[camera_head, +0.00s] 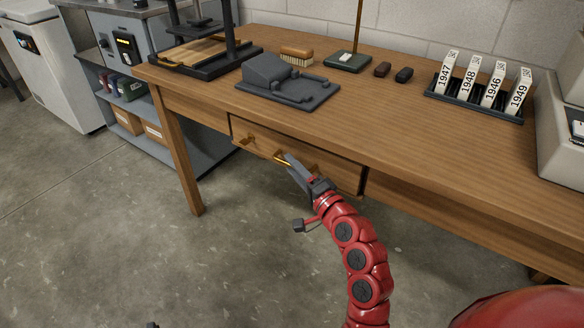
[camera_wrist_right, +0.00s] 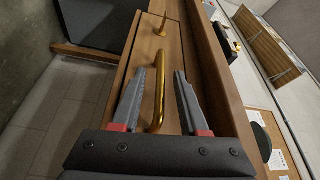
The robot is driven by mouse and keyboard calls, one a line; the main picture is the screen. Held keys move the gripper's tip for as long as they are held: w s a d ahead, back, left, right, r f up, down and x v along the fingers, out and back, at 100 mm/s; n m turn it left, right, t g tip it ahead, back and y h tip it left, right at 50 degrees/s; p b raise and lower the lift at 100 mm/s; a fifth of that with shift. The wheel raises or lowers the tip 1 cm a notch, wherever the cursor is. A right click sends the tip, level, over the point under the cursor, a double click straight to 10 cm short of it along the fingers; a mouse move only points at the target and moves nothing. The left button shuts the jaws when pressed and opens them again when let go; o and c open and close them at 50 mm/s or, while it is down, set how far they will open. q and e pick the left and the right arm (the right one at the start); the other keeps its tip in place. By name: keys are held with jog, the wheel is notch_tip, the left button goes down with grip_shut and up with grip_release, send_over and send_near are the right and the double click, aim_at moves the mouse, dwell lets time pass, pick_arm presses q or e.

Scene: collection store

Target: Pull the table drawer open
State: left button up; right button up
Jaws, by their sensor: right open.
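The wooden table (camera_head: 420,130) has a drawer (camera_head: 335,172) in its front below the top. The drawer front looks about flush with the table. Its brass bar handle (camera_head: 282,160) is partly covered by my right gripper (camera_head: 288,160), which is at the drawer front. In the right wrist view, the handle (camera_wrist_right: 160,88) runs lengthwise between the two spread grey fingers of my right gripper (camera_wrist_right: 168,70). The fingers are open, and I cannot tell whether either touches the bar.
On the table stand a dark grey cradle-like block (camera_head: 285,85), a brush (camera_head: 297,54), a press (camera_head: 205,55) and a rack of year cards (camera_head: 478,104). A shelf unit (camera_head: 140,110) stands at the left. The floor (camera_head: 110,240) before the drawer is clear.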

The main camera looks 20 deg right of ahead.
jog(key=shift+w+a, duration=0.1)
jog(key=shift+w, duration=0.4)
grip_shut()
dwell(1.2)
